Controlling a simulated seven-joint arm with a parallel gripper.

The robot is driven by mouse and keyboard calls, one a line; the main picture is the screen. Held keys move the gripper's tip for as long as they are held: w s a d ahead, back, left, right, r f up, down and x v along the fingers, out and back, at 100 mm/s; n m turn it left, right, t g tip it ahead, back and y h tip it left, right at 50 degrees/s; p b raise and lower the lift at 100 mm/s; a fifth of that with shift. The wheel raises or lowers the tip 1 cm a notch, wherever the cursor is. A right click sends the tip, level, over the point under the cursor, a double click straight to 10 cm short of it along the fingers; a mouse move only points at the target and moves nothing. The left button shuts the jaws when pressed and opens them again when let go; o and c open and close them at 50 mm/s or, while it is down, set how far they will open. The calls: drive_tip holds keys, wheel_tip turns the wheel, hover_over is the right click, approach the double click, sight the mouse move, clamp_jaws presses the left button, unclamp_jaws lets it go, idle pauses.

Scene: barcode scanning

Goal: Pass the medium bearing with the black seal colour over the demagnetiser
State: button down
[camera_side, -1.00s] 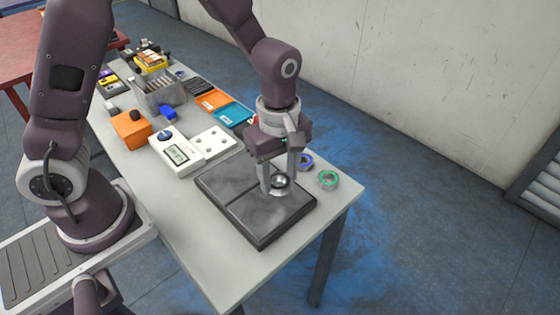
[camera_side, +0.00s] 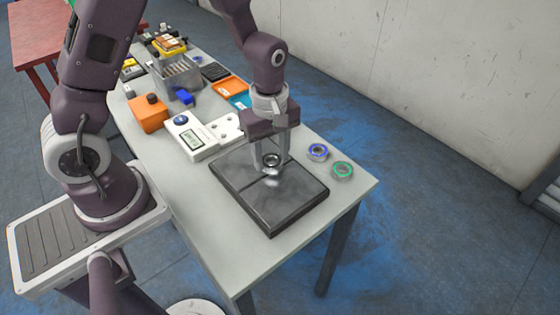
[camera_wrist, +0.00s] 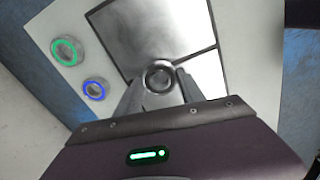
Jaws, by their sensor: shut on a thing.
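The bearing also shows in the wrist view (camera_wrist: 160,76), between the fingertips with the grey plate below. I cannot tell how far it is above the plate. A blue-ringed bearing (camera_side: 318,152) and a green-ringed bearing (camera_side: 342,170) lie on the table to the right. An orange box with a black knob (camera_side: 148,114) stands at the left; I cannot tell if it is the demagnetiser.
A white device with a display and blue disc (camera_side: 191,138) and a white tray (camera_side: 227,127) stand behind the plate. The near table strip (camera_side: 225,230) is clear.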

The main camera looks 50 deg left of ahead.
drive_tip(key=shift+a, duration=3)
wheel_tip(320, 180, up, 14)
drive_tip(key=shift+f, duration=0.25)
drive_tip(key=shift+f, duration=0.1)
